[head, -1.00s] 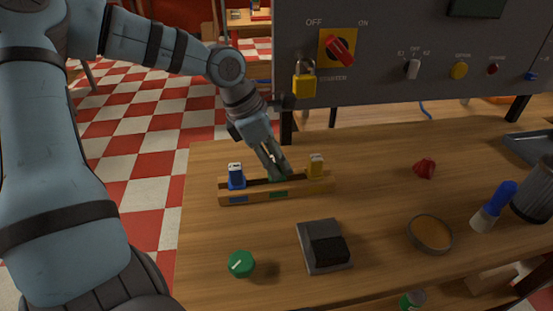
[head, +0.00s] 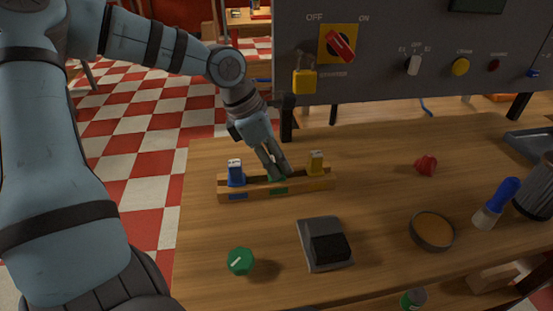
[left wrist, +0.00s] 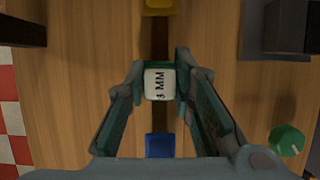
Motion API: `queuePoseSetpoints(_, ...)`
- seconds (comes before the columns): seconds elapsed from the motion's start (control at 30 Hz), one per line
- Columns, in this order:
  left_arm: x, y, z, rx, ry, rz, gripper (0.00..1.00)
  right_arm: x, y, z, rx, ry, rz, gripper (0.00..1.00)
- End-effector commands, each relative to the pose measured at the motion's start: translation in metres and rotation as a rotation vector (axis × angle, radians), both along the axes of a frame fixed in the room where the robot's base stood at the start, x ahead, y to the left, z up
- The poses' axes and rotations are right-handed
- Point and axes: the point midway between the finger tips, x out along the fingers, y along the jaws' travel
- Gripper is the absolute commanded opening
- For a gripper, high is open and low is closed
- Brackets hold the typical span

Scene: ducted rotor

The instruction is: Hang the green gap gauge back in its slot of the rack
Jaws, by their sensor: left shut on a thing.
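The wooden rack (head: 305,184) stands on the bench, with a blue gauge (head: 236,173) in its left slot and a yellow gauge (head: 315,163) in its right slot. My left gripper (head: 277,174) is at the middle of the rack, over the green label (head: 278,190). It is shut on the green gap gauge, whose pale top marked in MM (left wrist: 160,83) shows between the fingers in the left wrist view. In the head view the fingers hide most of the gauge. How deep it sits in the slot cannot be told. My right gripper is not in view.
A green knob (head: 240,261) and a grey-black block (head: 325,243) lie in front of the rack. A round dish (head: 431,231), a blue-handled brush (head: 496,203) and a red piece (head: 426,165) are to the right. The control panel (head: 400,50) with a yellow padlock (head: 304,80) rises behind.

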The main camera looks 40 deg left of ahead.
Motion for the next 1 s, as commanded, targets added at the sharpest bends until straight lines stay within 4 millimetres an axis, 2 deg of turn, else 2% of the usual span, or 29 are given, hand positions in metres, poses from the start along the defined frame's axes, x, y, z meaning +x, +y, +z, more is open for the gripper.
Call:
queuePoseSetpoints(0.13, 0.000, 0.000, 0.000, 0.000, 0.000, 0.000, 0.00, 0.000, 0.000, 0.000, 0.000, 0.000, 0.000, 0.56)
queuePoseSetpoints(0.17, 0.000, 0.000, 0.000, 0.000, 0.000, 0.000, 0.24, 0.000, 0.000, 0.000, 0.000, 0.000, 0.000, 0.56)
queuePoseSetpoints(0.3, 0.000, 0.000, 0.000, 0.000, 0.000, 0.000, 0.46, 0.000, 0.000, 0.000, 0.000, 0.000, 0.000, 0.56)
queuePoseSetpoints(0.57, 0.000, 0.000, 0.000, 0.000, 0.000, 0.000, 0.46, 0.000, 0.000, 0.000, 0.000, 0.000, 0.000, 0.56)
queuePoseSetpoints(0.67, -0.001, 0.001, 0.006, -0.001, -0.002, 0.000, 0.46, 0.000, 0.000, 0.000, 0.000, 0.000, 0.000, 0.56)
queuePoseSetpoints(0.77, -0.006, 0.006, 0.022, -0.001, -0.006, 0.001, 0.46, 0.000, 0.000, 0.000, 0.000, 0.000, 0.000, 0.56)
queuePoseSetpoints(1.0, -0.026, 0.022, 0.083, -0.001, -0.006, 0.002, 0.46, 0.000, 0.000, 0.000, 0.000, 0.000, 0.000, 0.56)
